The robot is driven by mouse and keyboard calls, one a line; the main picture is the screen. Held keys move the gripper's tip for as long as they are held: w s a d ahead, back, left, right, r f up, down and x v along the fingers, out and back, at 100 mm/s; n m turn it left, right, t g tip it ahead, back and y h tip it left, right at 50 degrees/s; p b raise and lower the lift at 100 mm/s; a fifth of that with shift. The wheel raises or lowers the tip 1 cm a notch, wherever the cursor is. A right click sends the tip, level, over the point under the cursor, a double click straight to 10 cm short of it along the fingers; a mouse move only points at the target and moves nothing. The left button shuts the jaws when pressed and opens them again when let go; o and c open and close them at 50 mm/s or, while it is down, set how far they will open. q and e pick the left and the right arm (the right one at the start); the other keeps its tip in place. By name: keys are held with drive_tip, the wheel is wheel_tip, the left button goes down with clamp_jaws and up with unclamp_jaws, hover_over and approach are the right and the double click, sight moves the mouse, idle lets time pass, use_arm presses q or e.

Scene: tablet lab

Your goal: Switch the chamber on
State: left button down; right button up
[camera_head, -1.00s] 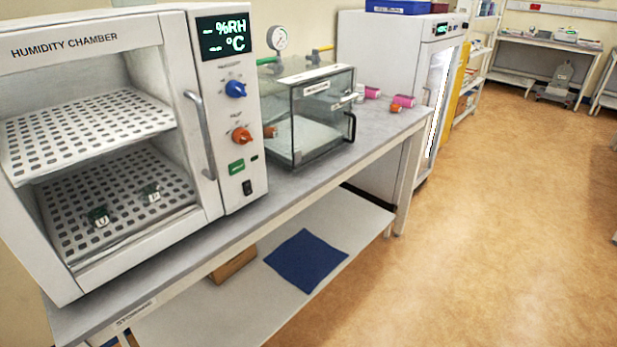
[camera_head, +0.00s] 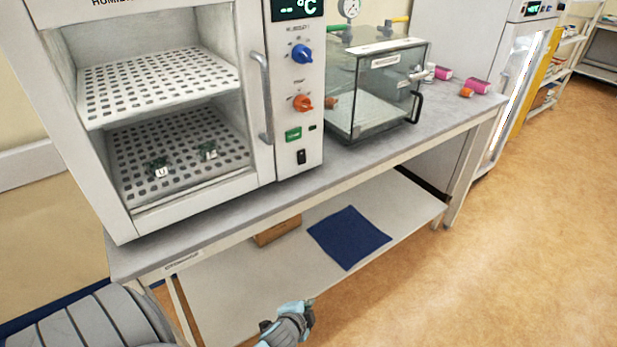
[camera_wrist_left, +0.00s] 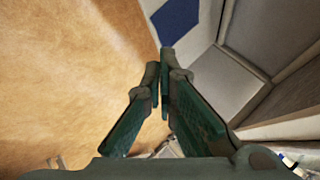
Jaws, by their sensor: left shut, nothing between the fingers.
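The white humidity chamber (camera_head: 262,195) stands on the bench at the left of the head view. Its control panel carries a blue knob (camera_head: 302,54), an orange knob (camera_head: 303,103), a green button (camera_head: 293,135) and a black rocker switch (camera_head: 301,156). The display (camera_head: 296,9) at the top shows dashes and °C, and is cut off by the frame edge. My left gripper (camera_head: 307,308) is low in front of the bench, well below the panel. In the left wrist view its fingers (camera_wrist_left: 160,85) are together and empty. My right gripper is not in view.
The grey bench (camera_head: 215,226) has a lower shelf holding a blue cloth (camera_head: 349,237) and a brown box (camera_head: 277,231). The floor at right is clear.

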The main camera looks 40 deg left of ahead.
sight(302, 157)
use_arm(q)
drive_tip(key=w+a+r+m+t+y, duration=0.1)
drive_tip(key=w+r+t+y, duration=0.1)
drive_tip(key=r, duration=1.4)
drive_tip(key=w+a+r+m+t+y, duration=0.2)
drive_tip(key=w+r+t, duration=0.2)
drive_tip(key=r, duration=1.2)
drive_tip(key=shift+a+y, duration=0.25)
drive_tip(key=shift+y, duration=0.15)
drive_tip(key=x, duration=0.4)
drive_tip(key=a+b+x, duration=0.1)
drive_tip(key=x, duration=0.3)
drive_tip(key=s+b+x, duration=0.1)
drive_tip(key=x, duration=0.3)
drive_tip(key=shift+w+a+f, duration=0.15)
drive_tip(key=shift+a, duration=0.15)
drive_tip(key=shift+w+a, duration=0.1)
drive_tip(key=shift+a, duration=0.55)
